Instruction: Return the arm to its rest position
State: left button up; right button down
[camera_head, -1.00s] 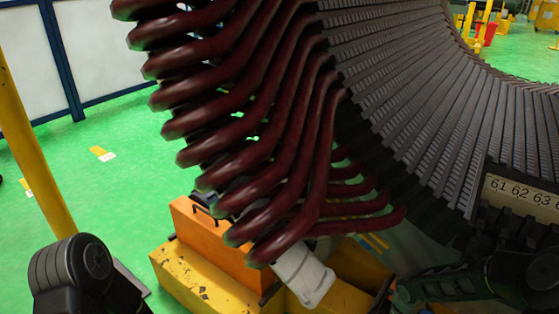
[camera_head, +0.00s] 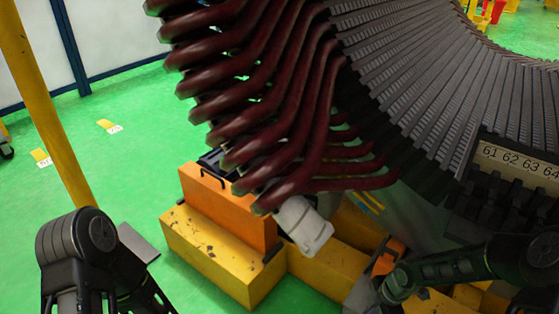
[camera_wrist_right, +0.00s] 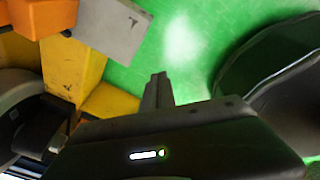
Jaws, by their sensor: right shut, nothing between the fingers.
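My right gripper (camera_wrist_right: 158,85) shows in the right wrist view with its two narrow fingers together and nothing between them. It hangs over green floor, beside a grey plate (camera_wrist_right: 112,28) and yellow blocks, touching neither as far as I can tell. In the head view my right arm (camera_head: 465,268) comes in from the lower right, below the stator (camera_head: 420,90); its gripper cannot be made out there. My left arm (camera_head: 75,245) stands at the lower left, and its gripper is out of view. A white sleeve (camera_head: 302,226) sits at the lowest dark red coil end (camera_head: 300,175).
An orange block (camera_head: 225,210) stands on a yellow base (camera_head: 205,255) under the coils. A yellow post (camera_head: 45,110) rises at the left. The number strip (camera_head: 515,170) is on the stator at right. Green floor (camera_head: 120,160) is open at the left.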

jog(key=s+a+r+m+t+y+p, duration=0.1)
jog(key=s+a+r+m+p, duration=0.2)
jog(key=a+r+m+p, duration=0.25)
jog(key=s+a+r+m+y+p, duration=0.25)
jog(key=a+m+p, duration=0.25)
jog(key=a+m, duration=0.3)
jog(key=s+a+r+m+p, duration=0.2)
jog(key=s+r+m+p, duration=0.2)
jog(key=s+r+p, duration=0.3)
jog(key=s+a+r+m+g+h+p, duration=0.1)
jog(key=s+r+m+p, duration=0.3)
jog(key=p, duration=0.5)
notch_tip(320, 180, up, 3)
jog(key=s+a, duration=0.1)
jog(key=s, duration=0.1)
jog(key=shift+s+a+g+p, duration=0.25)
jog(key=shift+s+g+p, duration=0.05)
jog(key=shift+s+p, duration=0.05)
jog(key=shift+h, duration=0.25)
